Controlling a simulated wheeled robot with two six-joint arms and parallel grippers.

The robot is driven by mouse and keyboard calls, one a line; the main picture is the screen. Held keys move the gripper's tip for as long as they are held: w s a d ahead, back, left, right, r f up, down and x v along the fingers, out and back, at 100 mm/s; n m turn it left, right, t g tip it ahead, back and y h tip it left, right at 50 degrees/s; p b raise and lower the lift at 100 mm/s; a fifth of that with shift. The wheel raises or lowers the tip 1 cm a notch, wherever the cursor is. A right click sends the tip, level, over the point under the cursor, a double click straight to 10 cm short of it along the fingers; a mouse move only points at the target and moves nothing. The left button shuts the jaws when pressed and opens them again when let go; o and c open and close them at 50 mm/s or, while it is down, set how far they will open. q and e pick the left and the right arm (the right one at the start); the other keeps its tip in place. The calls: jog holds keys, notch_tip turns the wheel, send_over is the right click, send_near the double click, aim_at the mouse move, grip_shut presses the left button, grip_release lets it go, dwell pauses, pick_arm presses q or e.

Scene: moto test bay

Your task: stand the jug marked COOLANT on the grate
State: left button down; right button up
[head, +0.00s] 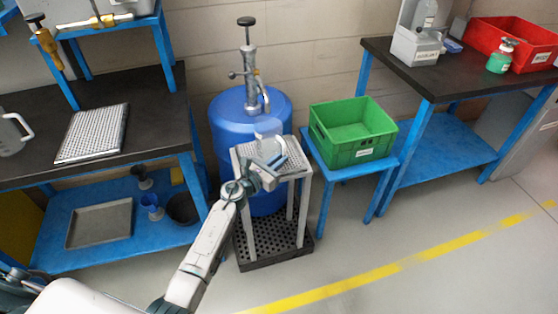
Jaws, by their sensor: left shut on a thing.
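My left gripper (268,172) is shut on a pale, translucent jug (269,137) in front of the blue drum. The jug is over the small stand with a perforated grate top (296,168). The gripper hides its lower part, so I cannot tell whether it touches the grate. No marking on it is readable. A whitish jug (11,134) with a handle stands at the left edge on the dark bench, partly cut off; I see no readable marking on it. My right gripper is not in view.
A blue drum (228,125) with a pump stands behind the stand. A green crate (352,151) on a blue table is close at the right. A perforated tray (92,133) lies on the left bench (155,120). A red crate (530,48) is at the far right.

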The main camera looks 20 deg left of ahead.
pick_arm(q)
jog(key=shift+f+b, duration=0.5)
jog(key=shift+b, duration=0.05)
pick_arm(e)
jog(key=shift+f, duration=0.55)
pick_arm(q)
jog(key=c, duration=1.4)
grip_release()
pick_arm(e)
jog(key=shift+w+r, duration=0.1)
